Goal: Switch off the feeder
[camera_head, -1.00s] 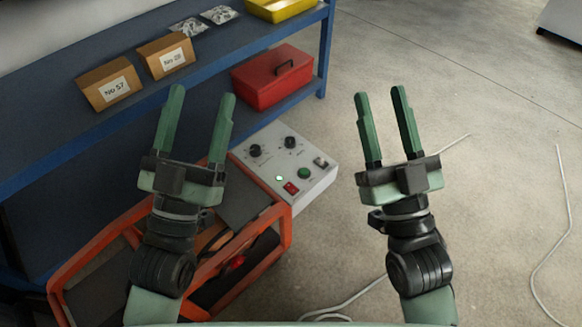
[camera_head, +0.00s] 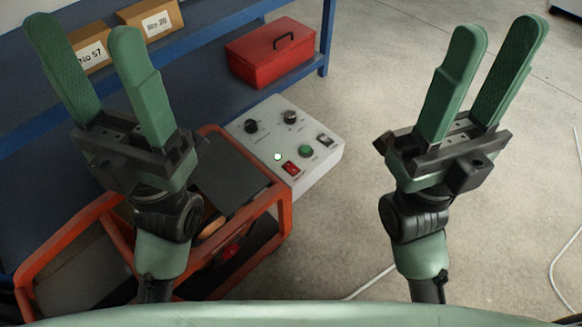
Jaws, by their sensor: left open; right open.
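The feeder's control box (camera_head: 318,171) is light grey and sits at the right end of an orange-framed machine (camera_head: 283,222). Its top carries two black knobs, a small lit pale-green lamp (camera_head: 277,156), a red rocker switch (camera_head: 290,168), a green button (camera_head: 306,151) and a grey-black switch (camera_head: 325,140). My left gripper (camera_head: 85,32) is open and empty, left of the box and in front of the shelf. My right gripper (camera_head: 499,36) is open and empty, to the right of the box over the floor. Neither touches the box.
A blue shelf (camera_head: 215,50) stands behind, with a red toolbox (camera_head: 270,62) and brown boxes labelled No 57 (camera_head: 92,54) and No 28 (camera_head: 151,18). A white cable (camera_head: 372,281) lies on the floor.

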